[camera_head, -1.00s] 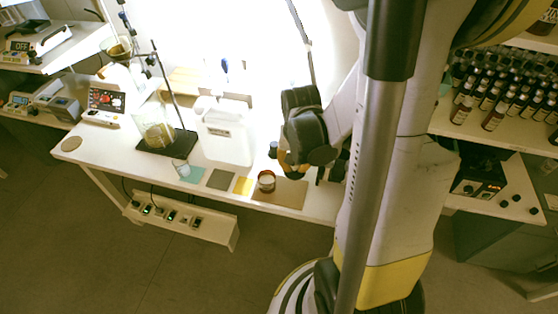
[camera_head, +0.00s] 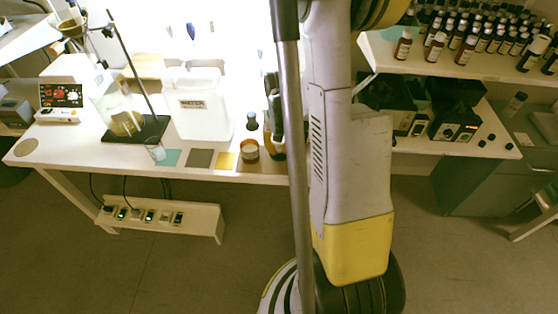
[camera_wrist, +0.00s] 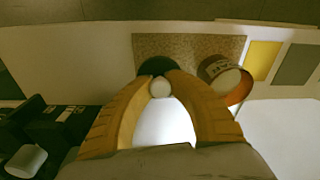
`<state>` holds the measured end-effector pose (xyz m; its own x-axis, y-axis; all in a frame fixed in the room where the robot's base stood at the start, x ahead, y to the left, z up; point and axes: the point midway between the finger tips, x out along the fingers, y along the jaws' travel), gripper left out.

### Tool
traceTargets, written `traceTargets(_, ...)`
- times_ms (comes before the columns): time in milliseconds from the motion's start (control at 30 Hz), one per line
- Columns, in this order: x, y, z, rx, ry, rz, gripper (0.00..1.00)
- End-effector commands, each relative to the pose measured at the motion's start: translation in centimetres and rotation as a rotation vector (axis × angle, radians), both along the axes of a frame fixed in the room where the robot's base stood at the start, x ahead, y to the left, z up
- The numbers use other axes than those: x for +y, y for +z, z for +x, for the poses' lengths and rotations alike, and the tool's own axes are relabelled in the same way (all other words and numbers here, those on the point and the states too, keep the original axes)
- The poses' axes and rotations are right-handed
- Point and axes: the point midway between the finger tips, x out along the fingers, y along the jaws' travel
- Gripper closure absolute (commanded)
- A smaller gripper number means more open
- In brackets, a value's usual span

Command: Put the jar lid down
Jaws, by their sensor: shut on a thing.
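My gripper (camera_wrist: 160,84) has its two yellow fingers closed on the jar lid (camera_wrist: 153,66), a dark round disc with a pale knob between the fingertips. The lid is over the speckled brown mat (camera_wrist: 205,46) in the wrist view; I cannot tell whether it touches it. An open amber jar (camera_wrist: 240,91) with pale contents and a label stands just right of the fingers. The jar also shows in the head view (camera_head: 250,151), left of my arm. My arm hides most of the gripper and the lid there.
Yellow (camera_head: 226,161), grey (camera_head: 199,158) and teal (camera_head: 168,158) mats lie left of the jar. A white water container (camera_head: 203,106) and a small dark bottle (camera_head: 251,122) stand behind. The bench's front edge (camera_head: 120,166) is close. Bottles (camera_head: 466,48) line the right shelf.

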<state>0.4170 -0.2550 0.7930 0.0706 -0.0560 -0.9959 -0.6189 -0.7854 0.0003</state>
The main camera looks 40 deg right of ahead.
Motion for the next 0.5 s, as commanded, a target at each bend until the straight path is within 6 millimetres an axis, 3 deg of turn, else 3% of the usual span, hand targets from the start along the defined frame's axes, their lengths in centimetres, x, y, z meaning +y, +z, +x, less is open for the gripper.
traceTargets(200,0.0,-3.3,0.0,0.000,0.000,0.000,1.00)
traceTargets(500,0.0,-3.3,0.0,0.000,0.000,0.000,1.00)
